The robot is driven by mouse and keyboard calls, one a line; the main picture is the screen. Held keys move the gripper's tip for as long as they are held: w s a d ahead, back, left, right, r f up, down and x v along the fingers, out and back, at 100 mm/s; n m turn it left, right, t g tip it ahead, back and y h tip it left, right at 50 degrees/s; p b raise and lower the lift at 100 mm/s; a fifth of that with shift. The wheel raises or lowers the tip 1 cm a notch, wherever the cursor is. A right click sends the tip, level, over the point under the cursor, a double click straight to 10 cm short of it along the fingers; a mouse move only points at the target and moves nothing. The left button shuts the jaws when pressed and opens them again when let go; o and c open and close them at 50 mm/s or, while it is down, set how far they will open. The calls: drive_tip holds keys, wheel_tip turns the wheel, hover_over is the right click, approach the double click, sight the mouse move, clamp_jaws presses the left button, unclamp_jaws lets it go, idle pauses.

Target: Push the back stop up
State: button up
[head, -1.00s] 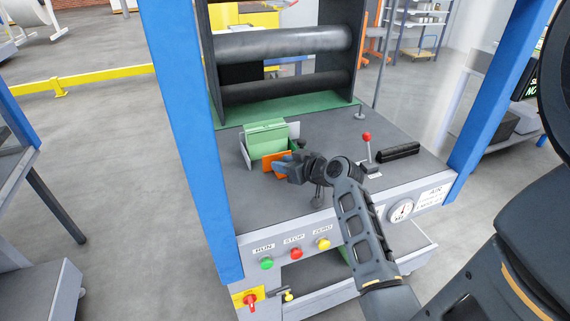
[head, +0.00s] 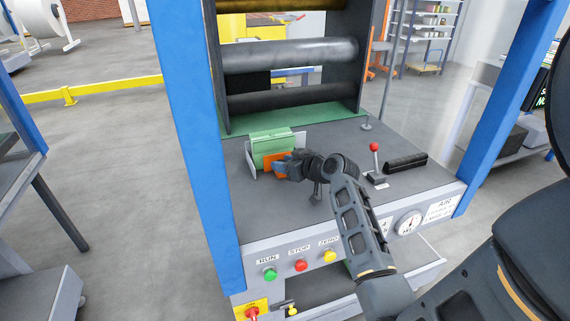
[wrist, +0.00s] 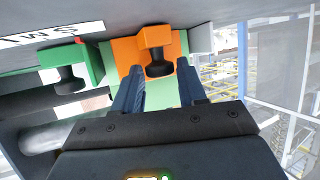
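An orange stop plate (head: 277,165) stands at the front of a green block (head: 272,143) on the grey machine table. No label shows which part is the back stop. In the wrist view, the orange part (wrist: 125,52) carries a black knob (wrist: 158,67), and a second green part (wrist: 97,62) with its own black knob (wrist: 70,80) is to its left. My gripper (head: 284,168) is at the orange plate, with its blue fingers apart in the wrist view (wrist: 160,72), one on each side of the orange part's knob. Contact cannot be told.
Dark rollers (head: 290,55) span the frame behind. A red-topped lever (head: 375,160) and a black bar (head: 406,162) are to the right. Blue posts (head: 195,130) flank the table. Run, stop and zero buttons line the front panel (head: 300,252).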

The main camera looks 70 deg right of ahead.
drive_tip(key=shift+b+v, duration=0.35)
drive_tip(key=shift+v, duration=3.6)
